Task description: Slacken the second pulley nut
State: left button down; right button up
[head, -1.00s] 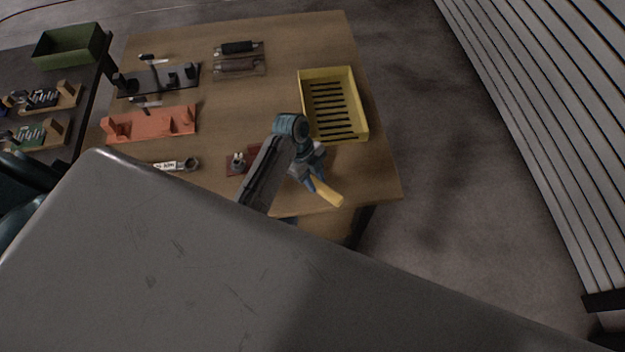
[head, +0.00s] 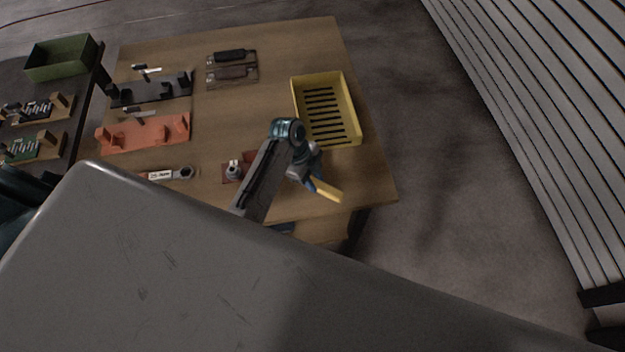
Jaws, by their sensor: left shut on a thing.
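My left gripper (head: 309,178) is above the front right part of the wooden table. It is shut on a yellow bar-like piece (head: 327,191), which sticks out down and to the right. A small metal fitting (head: 233,171) stands on a dark red plate (head: 226,178) left of my forearm, which covers part of the plate. A wrench-like tool with a white label (head: 160,175) and a ring end lies left of it. I cannot make out a pulley nut for certain. My right gripper is not in view.
A yellow slotted tray (head: 353,128) sits at the table's right edge. An orange fixture (head: 145,136), a black fixture (head: 150,94) and two dark-handled pieces (head: 232,56) lie at the left and back. A green bin (head: 62,62) stands on a side table. The table middle is clear.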

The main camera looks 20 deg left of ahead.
pick_arm(q)
jog(key=shift+w+r, duration=0.15)
jog(key=shift+w, duration=0.15)
jog(key=shift+w+d+n+t, duration=0.1)
jog(key=shift+w+n+t, duration=0.25)
jog(key=shift+w, duration=0.25)
jog(key=shift+w+n, duration=0.55)
jog(key=shift+w, duration=0.05)
jog(key=shift+w+r+n+t, duration=0.1)
jog(key=shift+w+n+t, duration=0.25)
jog(key=shift+w+n, duration=0.4)
jog(key=shift+w, duration=0.4)
